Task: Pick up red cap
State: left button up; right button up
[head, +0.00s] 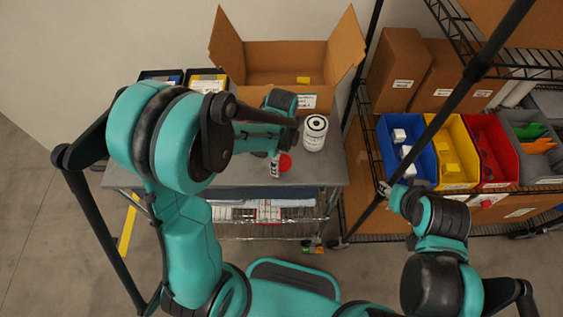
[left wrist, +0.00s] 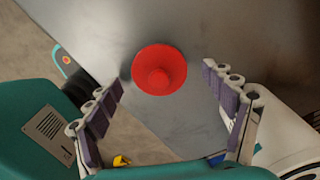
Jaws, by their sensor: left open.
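The red cap (head: 285,163) is on the grey top of the cart (head: 325,172), near its front edge. In the left wrist view the red cap (left wrist: 159,70) is round with a raised middle, seen from above. My left gripper (head: 277,161) is over the cart top, beside the cap in the head view. In the left wrist view its two purple-padded fingers (left wrist: 163,80) are spread open, and the cap appears between and just past their tips. Nothing is held. My right arm shows at the lower right, but its gripper cannot be made out.
A white canister (head: 315,133) stands on the cart to the right of the cap. An open cardboard box (head: 285,62) is behind. Blue (head: 427,165), yellow (head: 470,170) and red (head: 503,158) bins sit on the right-hand rack, with a black post in front.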

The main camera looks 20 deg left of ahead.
pick_arm(q)
jog(key=shift+s, duration=0.1)
jog(key=c, duration=1)
